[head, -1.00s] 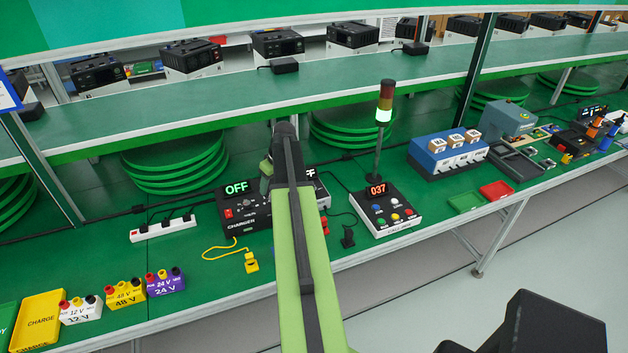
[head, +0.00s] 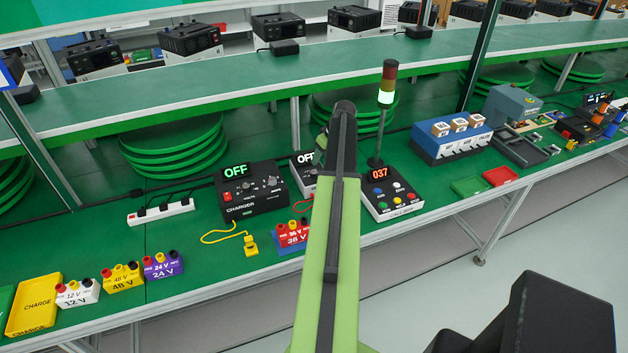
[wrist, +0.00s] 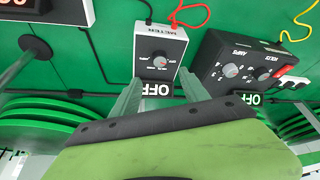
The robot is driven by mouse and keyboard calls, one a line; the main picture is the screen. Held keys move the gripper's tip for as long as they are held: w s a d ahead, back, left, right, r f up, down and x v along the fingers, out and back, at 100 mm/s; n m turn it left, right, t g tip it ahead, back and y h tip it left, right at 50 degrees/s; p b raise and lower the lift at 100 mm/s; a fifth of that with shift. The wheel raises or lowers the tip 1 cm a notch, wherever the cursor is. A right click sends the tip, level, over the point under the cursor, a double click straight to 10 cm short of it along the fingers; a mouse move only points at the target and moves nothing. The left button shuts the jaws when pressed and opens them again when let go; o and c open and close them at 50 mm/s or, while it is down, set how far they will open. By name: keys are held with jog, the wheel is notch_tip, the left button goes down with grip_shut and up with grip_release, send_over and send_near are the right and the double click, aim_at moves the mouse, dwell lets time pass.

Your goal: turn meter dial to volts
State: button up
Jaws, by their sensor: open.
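The meter (head: 300,172) is a small light box with a dark front and an OFF display, standing right of the charger. My arm hides much of it in the head view. In the wrist view the meter (wrist: 174,46) appears upside down, with its round grey dial (wrist: 159,58) facing me and its OFF display below the dial. My gripper (wrist: 160,84) is open, with one finger low on each side of the meter's dial and display. The fingers look apart from the dial, and nothing is between them. The dial's exact pointer direction is too small to tell.
The charger (head: 252,190) stands close beside the meter, with a yellow lead in front. A red 36 V pack (head: 291,234) sits in front of them. The signal tower's panel (head: 392,195) stands right of my arm. Red and black leads leave the meter (wrist: 176,14).

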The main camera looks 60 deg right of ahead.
aim_at(314, 172)
jog(key=b+x, duration=0.8)
jog(key=x, duration=0.2)
jog(key=shift+w+f, duration=0.15)
jog(key=shift+f, duration=0.2)
jog(key=shift+r, duration=0.1)
